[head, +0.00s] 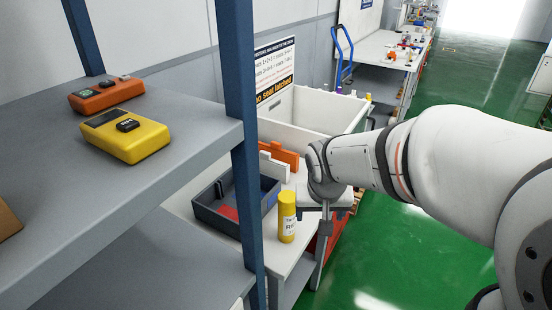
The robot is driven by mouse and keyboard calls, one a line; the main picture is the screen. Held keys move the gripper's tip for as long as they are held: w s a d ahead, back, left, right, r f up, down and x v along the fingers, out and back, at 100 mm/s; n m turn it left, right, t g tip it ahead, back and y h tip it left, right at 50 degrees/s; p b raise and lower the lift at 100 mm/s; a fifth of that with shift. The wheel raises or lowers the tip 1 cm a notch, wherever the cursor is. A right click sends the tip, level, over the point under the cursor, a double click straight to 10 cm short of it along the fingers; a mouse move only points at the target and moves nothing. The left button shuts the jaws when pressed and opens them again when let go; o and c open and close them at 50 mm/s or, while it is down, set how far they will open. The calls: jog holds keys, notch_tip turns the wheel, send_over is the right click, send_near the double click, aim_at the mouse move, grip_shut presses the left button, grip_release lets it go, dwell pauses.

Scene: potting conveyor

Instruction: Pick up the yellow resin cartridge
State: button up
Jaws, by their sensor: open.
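The yellow resin cartridge (287,218) stands upright on a pale bench top, close to its right edge. It is a small cylinder with a yellow cap and dark lettering on a light label. My gripper (326,208) is just right of the cartridge and apart from it, below my wrist. It is open, with nothing seen between its jaws; the fingers are small and hard to make out.
A dark tray (213,212) with red and blue parts lies left of the cartridge. Orange and white brackets (282,156) and a large white bin (300,108) are behind. A blue-posted shelf (50,190) with yellow (125,138) and orange (105,96) devices stands at left.

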aim_at(288, 199)
jog(key=shift+t, duration=0.4)
jog(key=w+a, duration=0.2)
jog(key=w+a+p, duration=0.1)
jog(key=w+a, duration=0.1)
jog(key=w+a+p, duration=0.1)
jog(key=w+a, duration=0.1)
jog(key=w, duration=0.1)
jog(key=shift+a+f, duration=0.1)
jog(key=shift+f, duration=0.15)
jog(key=shift+w+a+f, duration=0.15)
jog(key=shift+a+f, duration=0.05)
jog(key=shift+p+x, duration=0.45)
jog(key=shift+x, duration=3.35)
jog(key=shift+w+a, duration=0.15)
jog(key=shift+c, duration=0.2)
jog(key=c, duration=1.3)
